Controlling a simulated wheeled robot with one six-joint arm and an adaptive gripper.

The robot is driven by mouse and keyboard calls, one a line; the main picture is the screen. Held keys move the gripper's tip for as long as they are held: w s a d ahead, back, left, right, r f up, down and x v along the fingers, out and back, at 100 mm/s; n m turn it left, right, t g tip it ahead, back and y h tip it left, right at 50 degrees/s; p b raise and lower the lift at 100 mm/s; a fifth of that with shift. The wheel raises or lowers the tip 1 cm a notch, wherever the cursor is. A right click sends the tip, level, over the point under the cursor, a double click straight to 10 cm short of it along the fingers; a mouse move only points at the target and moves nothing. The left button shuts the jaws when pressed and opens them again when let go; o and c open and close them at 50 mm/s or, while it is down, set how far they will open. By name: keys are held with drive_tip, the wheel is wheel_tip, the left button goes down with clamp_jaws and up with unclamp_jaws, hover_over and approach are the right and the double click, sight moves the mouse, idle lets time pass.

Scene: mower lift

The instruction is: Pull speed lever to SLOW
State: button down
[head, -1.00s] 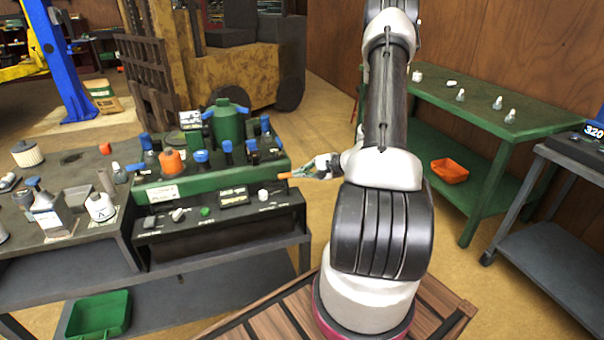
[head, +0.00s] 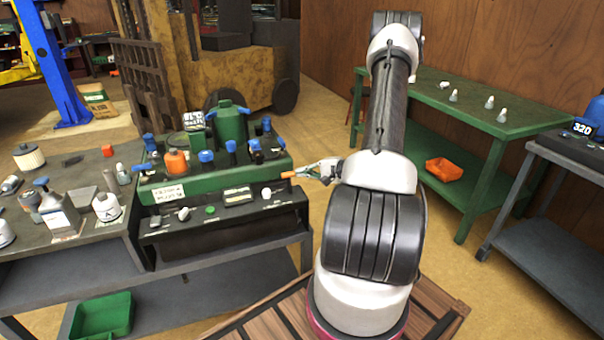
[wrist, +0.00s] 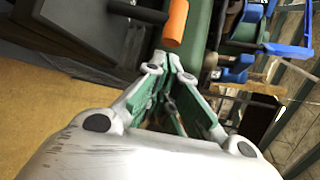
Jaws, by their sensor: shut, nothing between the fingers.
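An orange-handled lever (head: 288,174) sticks out at the right end of the green mower machine (head: 170,190); I take it for the speed lever, though no SLOW mark is readable. In the wrist view its orange grip (wrist: 176,22) is at the top centre, on a dark stem. My gripper (head: 311,171) is at the right of the lever, its tips close to the orange grip. In the wrist view the gripper (wrist: 165,60) is shut and empty, with its tips just below the grip's near end. I cannot tell whether they touch it.
A dark control panel (head: 225,222) with knobs and a green button runs along the machine's front. Blue-capped parts and an orange cap stand on the machine. A green bench (head: 480,105) stands at the right. Open floor lies between it and the machine.

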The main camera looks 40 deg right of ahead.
drive_tip(key=shift+s+a+r+n+t+y, duration=0.1)
drive_tip(key=shift+s+a+n+t+y, duration=0.1)
drive_tip(key=shift+s+n+t, duration=0.4)
drive_tip(key=shift+s+a+n+t+y, duration=0.1)
drive_tip(key=shift+s+a+n+t, duration=0.2)
drive_tip(key=shift+s+t, duration=0.5)
drive_tip(key=shift+s+a+r+n+t+y, duration=0.1)
drive_tip(key=shift+s+a+n+t, duration=0.05)
drive_tip(key=shift+s+n+t, duration=0.55)
drive_tip(key=shift+s+f, duration=0.1)
drive_tip(key=shift+s, duration=0.1)
